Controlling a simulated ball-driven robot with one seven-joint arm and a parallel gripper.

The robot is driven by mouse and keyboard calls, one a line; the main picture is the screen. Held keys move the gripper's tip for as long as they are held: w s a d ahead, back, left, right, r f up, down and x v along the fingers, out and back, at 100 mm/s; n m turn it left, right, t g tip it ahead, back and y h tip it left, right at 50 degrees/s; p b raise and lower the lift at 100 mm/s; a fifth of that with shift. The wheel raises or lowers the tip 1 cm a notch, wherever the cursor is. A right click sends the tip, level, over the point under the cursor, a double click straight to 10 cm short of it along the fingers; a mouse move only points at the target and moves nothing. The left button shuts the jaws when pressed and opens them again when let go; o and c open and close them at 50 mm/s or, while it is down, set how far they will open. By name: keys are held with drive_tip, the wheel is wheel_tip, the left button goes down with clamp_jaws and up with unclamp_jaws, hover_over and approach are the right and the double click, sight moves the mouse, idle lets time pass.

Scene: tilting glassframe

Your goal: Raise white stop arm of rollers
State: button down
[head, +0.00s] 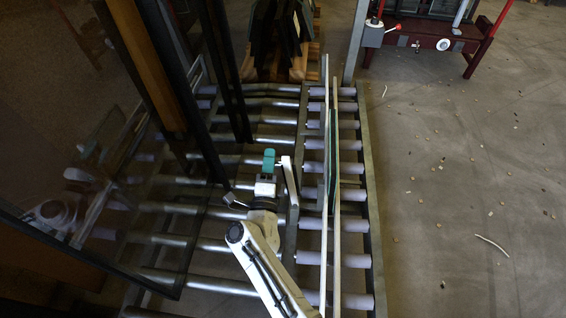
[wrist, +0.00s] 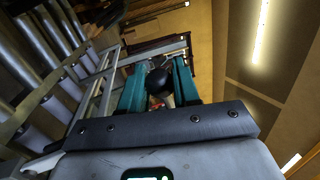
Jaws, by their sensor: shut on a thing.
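My gripper (head: 268,156), with teal fingers, is above the roller conveyor in the head view. In the wrist view my gripper (wrist: 158,82) is shut on a round black knob (wrist: 158,80), which sits between the two teal fingers. The pale stop arm (head: 290,182) stands just right of the gripper in the head view, along the inner rail of the rollers (head: 348,260), its top end close to the fingers. The knob is hidden by the fingers in the head view, and its joint to the stop arm is not clear.
An upright pane edge (head: 331,150) with pale strips stands along the rollers to the right. A large dark tilted glass frame (head: 100,200) fills the left. A red-legged machine (head: 432,38) stands at the back right. The right floor (head: 470,190) is open, with scattered debris.

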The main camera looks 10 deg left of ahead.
drive_tip(key=shift+a+f+n, duration=0.25)
drive_tip(key=shift+a+n, duration=0.05)
drive_tip(key=shift+a, duration=0.25)
drive_tip(key=c, duration=0.9)
unclamp_jaws()
drive_tip(key=shift+a, duration=0.15)
drive_tip(key=shift+o, duration=0.2)
drive_tip(key=shift+s, duration=0.1)
drive_tip(key=s+f+p, duration=0.2)
drive_tip(key=s, duration=0.8)
drive_tip(key=shift+s+d+p, duration=0.2)
drive_tip(key=shift+d+p, duration=0.05)
drive_tip(key=shift+p, duration=0.05)
